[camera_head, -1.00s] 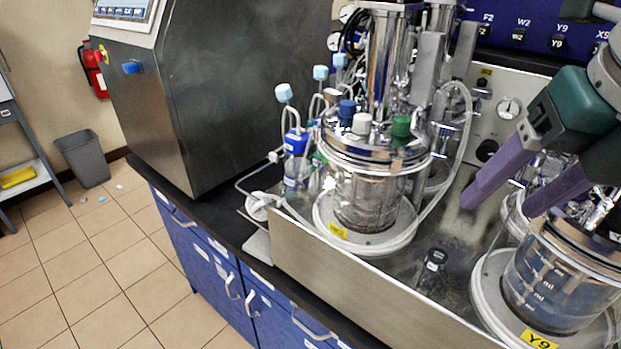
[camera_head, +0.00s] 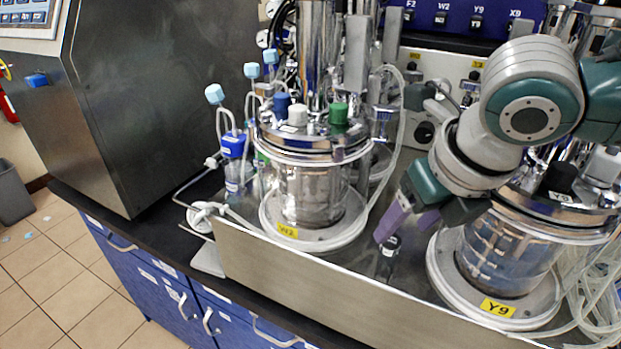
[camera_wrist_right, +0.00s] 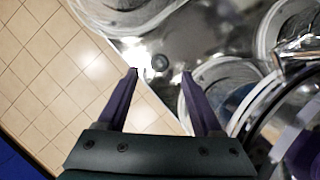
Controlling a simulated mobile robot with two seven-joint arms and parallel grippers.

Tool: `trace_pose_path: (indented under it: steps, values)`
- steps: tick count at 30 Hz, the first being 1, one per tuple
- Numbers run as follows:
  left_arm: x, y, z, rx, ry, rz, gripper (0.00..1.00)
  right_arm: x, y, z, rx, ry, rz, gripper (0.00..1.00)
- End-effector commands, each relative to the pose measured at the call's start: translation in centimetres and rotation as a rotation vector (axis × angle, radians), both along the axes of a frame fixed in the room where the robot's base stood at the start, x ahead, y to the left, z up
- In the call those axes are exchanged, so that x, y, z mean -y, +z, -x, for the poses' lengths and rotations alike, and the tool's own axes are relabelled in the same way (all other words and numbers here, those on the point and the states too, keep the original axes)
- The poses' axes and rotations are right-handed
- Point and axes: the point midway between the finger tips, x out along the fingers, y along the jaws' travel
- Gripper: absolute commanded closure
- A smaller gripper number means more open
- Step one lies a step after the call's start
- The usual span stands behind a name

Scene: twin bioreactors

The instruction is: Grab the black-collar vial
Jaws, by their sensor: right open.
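The black-collar vial (camera_head: 387,262), small and clear with a dark top, stands upright on the steel deck between the two bioreactors. My right gripper (camera_head: 403,229) is open, its purple fingers pointing down close to the vial's top in the head view. In the right wrist view the vial (camera_wrist_right: 160,62) shows from above, just ahead of and between the tips of the open gripper (camera_wrist_right: 160,72). Nothing is held between the fingers. Whether a finger touches the vial I cannot tell. My left gripper is not in view.
The W2 bioreactor (camera_head: 312,190) stands left of the vial, with tubing around its base. The Y9 bioreactor (camera_head: 508,250) stands close on the right, partly behind my right arm. The steel deck's front edge (camera_head: 310,285) runs just in front of the vial.

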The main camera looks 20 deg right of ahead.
Motion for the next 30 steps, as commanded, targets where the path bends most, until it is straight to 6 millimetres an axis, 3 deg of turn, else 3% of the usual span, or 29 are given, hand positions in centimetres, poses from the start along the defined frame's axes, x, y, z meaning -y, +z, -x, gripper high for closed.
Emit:
trace_pose_path:
  steps: [9, 18, 30]
  values:
    - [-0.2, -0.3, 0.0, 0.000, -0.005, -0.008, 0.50, 0.1, -4.1, -1.6, -0.001, -0.001, -0.001, 0.32]
    - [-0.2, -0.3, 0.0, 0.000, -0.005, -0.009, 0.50, 0.1, -4.4, -1.8, 0.001, 0.001, 0.000, 0.32]
    - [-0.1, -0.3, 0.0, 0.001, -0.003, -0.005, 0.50, 0.1, -4.4, -1.8, 0.000, 0.000, 0.000, 0.76]
